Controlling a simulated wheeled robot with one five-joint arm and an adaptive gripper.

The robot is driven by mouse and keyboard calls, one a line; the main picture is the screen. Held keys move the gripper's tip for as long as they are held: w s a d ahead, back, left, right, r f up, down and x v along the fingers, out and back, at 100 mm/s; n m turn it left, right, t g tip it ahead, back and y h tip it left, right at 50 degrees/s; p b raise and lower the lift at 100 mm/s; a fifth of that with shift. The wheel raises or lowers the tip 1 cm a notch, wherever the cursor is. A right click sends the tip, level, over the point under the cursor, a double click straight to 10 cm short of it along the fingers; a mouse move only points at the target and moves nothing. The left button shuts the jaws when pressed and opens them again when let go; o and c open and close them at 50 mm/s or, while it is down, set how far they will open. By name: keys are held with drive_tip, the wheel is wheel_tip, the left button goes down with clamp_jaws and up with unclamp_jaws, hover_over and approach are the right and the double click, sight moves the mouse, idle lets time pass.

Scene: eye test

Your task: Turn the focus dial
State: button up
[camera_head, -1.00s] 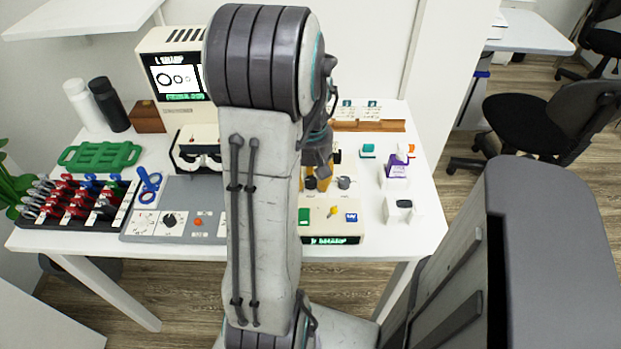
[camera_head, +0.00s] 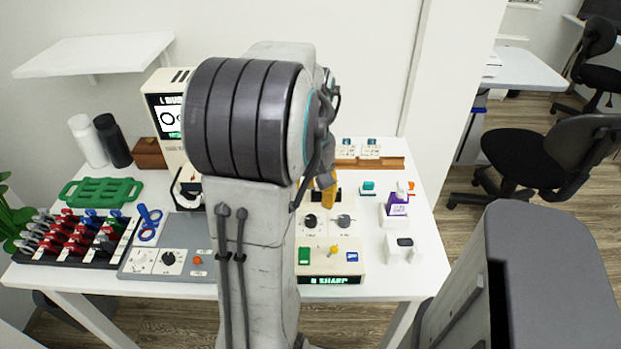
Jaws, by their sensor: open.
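A cream control box (camera_head: 360,258) on the white table carries a black dial (camera_head: 311,221) and a grey dial (camera_head: 344,221). Its green front display appears to end in "SHARP". A grey panel (camera_head: 205,235) at left has a black dial (camera_head: 169,258) and a paler dial (camera_head: 141,262). No readable label tells me which one is the focus dial. My gripper (camera_head: 328,196) shows a yellow fingertip above and behind the cream box's dials, apart from them. My arm hides the rest of it. It is open with nothing visible in it.
A monitor (camera_head: 166,100) with ring shapes stands behind, partly hidden by my arm. The box also has a green button (camera_head: 304,255), yellow lever (camera_head: 334,250) and blue button (camera_head: 352,256). A purple-labelled bottle (camera_head: 397,204) and white device (camera_head: 403,247) stand right.

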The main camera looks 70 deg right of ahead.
drive_tip(key=shift+r, duration=2.25)
drive_tip(key=m, duration=0.7)
hover_over(311, 217)
drive_tip(key=a, duration=0.2)
wheel_tip(311, 217, down, 4)
drive_tip(key=shift+s+a+f, duration=0.15)
drive_tip(key=shift+f, duration=0.05)
drive_tip(key=w+a+r+n+t+p, duration=0.1)
drive_tip(key=w+a+r+n+p, duration=0.1)
drive_tip(key=a, duration=0.8)
drive_tip(key=w+a+r+n+t+p, duration=0.1)
drive_tip(key=w+a+r+n+p, duration=0.2)
drive_tip(key=w+a+n, duration=0.3)
drive_tip(key=w+a+r+n+t+p, duration=0.1)
drive_tip(key=w+a+r+n+p, duration=0.2)
drive_tip(key=a, duration=1.1)
drive_tip(key=shift+w+a+r+n, duration=0.4)
drive_tip(key=shift+w+r+n, duration=0.65)
drive_tip(key=shift+n, duration=0.95)
